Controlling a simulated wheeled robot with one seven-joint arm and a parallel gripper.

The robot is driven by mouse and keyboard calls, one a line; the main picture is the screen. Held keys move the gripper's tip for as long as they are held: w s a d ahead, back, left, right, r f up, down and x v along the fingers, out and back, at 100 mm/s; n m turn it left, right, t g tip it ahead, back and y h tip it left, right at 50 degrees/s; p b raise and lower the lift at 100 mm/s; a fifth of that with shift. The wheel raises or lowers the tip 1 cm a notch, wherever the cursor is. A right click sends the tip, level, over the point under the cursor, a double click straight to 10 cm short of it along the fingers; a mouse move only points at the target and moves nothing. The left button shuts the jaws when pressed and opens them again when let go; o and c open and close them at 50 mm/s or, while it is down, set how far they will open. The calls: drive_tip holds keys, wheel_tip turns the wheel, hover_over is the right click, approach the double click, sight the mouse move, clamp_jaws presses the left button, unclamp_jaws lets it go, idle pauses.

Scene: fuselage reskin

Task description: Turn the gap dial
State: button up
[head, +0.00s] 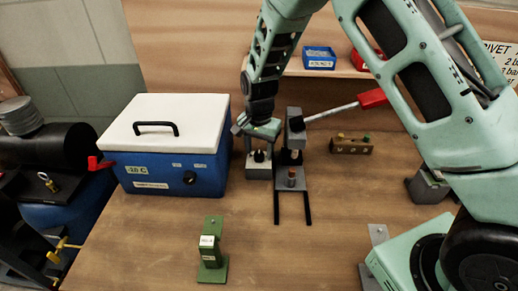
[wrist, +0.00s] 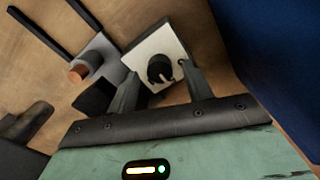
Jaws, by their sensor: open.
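The gap dial (wrist: 160,69) is a black knob with a pale mark, on the pale face of a small box (wrist: 146,47). In the head view the dial (head: 259,156) shows on the box (head: 258,171) beside the grey press (head: 294,135). My gripper (head: 257,139) is above the dial, pointing down. In the wrist view its two fingers (wrist: 161,78) are apart, one on either side of the dial's near end, with nothing held. I cannot tell whether they touch the dial or how high above it they are.
A blue cooler (head: 180,165) with a white lid stands close left of my gripper. The press has a red-handled lever (head: 340,109) reaching right. A green stand (head: 212,254) is in front, and a small rack (head: 351,145) is at right.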

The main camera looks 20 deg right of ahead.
drive_tip(key=shift+f, duration=0.5)
drive_tip(key=c, duration=1)
drive_tip(key=shift+o, duration=0.2)
drive_tip(key=shift+n, duration=0.3)
drive_tip(key=n+b, duration=0.1)
drive_tip(key=n, duration=0.4)
drive_tip(key=n+b, duration=0.1)
drive_tip(key=n, duration=0.5)
drive_tip(key=shift+n, duration=0.3)
